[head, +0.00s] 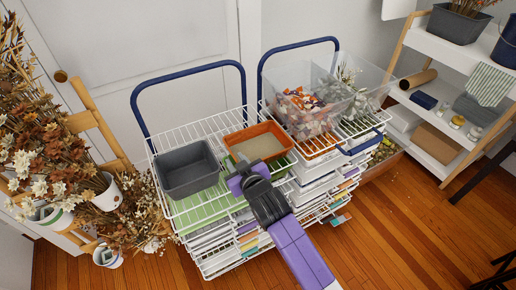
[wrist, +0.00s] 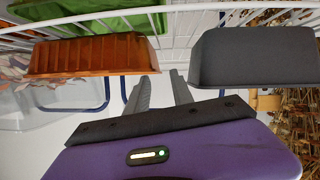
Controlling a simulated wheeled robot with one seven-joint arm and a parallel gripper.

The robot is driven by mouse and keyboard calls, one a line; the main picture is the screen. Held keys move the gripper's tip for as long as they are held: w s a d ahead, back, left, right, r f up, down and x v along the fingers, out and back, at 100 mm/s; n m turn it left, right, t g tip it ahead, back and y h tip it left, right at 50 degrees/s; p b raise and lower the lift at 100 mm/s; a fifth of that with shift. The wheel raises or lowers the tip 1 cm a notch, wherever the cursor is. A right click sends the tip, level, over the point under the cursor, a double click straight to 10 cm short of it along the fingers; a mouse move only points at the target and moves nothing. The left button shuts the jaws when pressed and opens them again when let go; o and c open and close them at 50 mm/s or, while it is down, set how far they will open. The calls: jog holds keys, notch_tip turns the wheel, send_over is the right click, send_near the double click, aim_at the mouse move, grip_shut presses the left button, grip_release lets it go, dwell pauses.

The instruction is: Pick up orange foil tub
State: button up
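The orange foil tub (head: 284,148) sits on the top of the white wire rack, with a beige content inside. In the wrist view the orange tub (wrist: 88,56) shows its ribbed side at the upper left. My gripper (head: 238,164) is at the tub's near left side, between it and a dark grey tub. In the wrist view my gripper (wrist: 160,78) has its two fingers apart with nothing between them. The fingers point toward the gap between the two tubs. I cannot tell whether a finger touches the orange tub.
The dark grey tub (head: 188,170) stands to the left on the rack (head: 205,212); it also fills the wrist view's right (wrist: 252,56). A clear bin (head: 318,112) of wrapped items stands behind right. Blue handles (head: 190,70) rise at the back. Dried flowers (head: 60,150) crowd the left.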

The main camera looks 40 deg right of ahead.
jog(key=x, duration=0.2)
jog(key=p+x, duration=0.1)
jog(key=x, duration=0.1)
jog(key=shift+s+d, duration=0.2)
jog(key=shift+d, duration=0.1)
jog(key=shift+w+d+f, duration=0.15)
jog(key=shift+w+f, duration=0.15)
jog(key=shift+w, duration=0.25)
jog(key=shift+c, duration=0.2)
grip_shut()
dwell(0.6)
